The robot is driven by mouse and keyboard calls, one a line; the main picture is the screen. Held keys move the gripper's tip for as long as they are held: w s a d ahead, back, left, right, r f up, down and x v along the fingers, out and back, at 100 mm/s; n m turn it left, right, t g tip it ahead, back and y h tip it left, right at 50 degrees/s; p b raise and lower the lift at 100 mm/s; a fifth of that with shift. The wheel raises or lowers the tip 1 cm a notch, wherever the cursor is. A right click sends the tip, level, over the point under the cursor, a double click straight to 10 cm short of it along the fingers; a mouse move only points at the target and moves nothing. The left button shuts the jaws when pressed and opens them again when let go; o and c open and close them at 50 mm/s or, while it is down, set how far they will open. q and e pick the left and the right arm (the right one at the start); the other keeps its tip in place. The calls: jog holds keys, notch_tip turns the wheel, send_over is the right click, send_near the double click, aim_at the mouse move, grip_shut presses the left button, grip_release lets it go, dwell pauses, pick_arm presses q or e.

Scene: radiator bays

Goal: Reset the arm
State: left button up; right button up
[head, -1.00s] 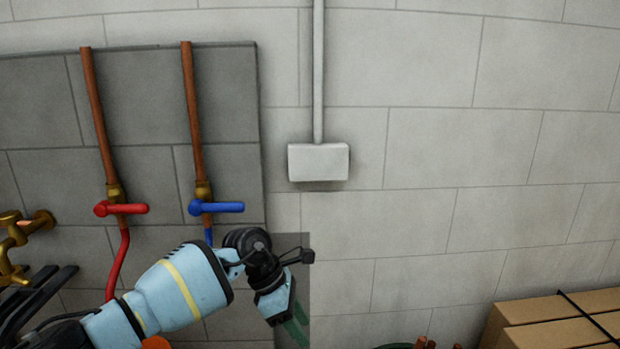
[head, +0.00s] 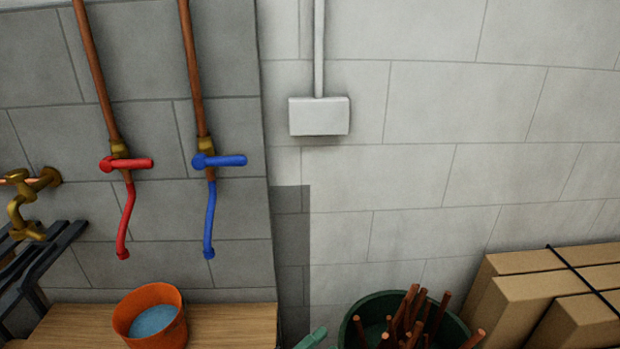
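My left arm and gripper cannot be made out in the head view now. A small green piece (head: 312,339) pokes up at the bottom edge, just left of a green tub. Too little of it shows to tell whether it is a fingertip or a separate object. My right gripper is not in view.
A red-handled valve (head: 128,163) and a blue-handled valve (head: 220,160) sit on copper pipes. An orange bucket (head: 172,306) with blue contents stands on a wooden top (head: 234,323). A green tub (head: 347,330) holds copper pipes beside cardboard boxes (head: 552,286). A brass tap (head: 27,198) is at left.

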pick_arm(q)
jog(key=s+a+f+n+g+y, duration=0.2)
jog(key=s+a+f+n+y, duration=0.5)
jog(key=s+a+f+n, duration=0.3)
jog(key=s+a+f+n+g+y, duration=0.2)
jog(key=s+a+f+n+y, duration=0.5)
jog(key=s+a+n, duration=0.5)
jog(key=s+f, duration=0.2)
jog(key=s, duration=0.2)
jog(key=shift+f+p, duration=0.35)
jog(key=shift+p, duration=0.05)
